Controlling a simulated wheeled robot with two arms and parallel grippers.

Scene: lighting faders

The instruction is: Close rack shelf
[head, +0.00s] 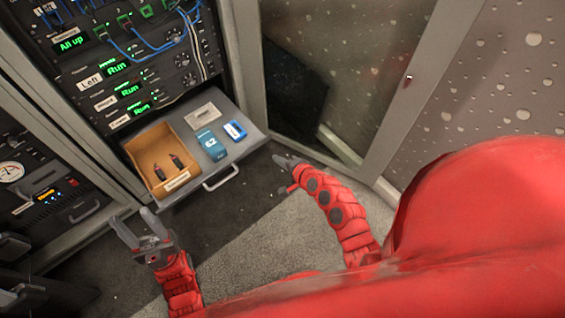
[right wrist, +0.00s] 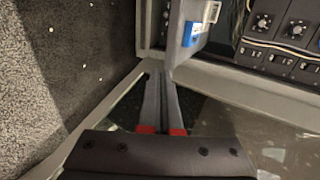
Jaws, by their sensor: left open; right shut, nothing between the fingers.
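The rack shelf (head: 248,148) is a grey drawer pulled out of the rack, with a silver handle (head: 222,178) on its front. In the right wrist view its side (right wrist: 183,40) shows at the top. My left gripper (head: 137,222) is open and empty, below and left of the handle, apart from the shelf. My right gripper (head: 281,172) is shut and empty, just right of the shelf's front corner. In the right wrist view its fingers (right wrist: 161,95) lie together near the shelf's side; I cannot tell if they touch it.
On the shelf are a cardboard box (head: 152,141) with two dark connectors, a teal box (head: 211,144), a blue-and-white item (head: 235,131) and a pale plate (head: 202,114). Rack units (head: 125,92) with blue cables stand above. A glass door frame (head: 408,90) stands right. Carpet (head: 255,215) below is clear.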

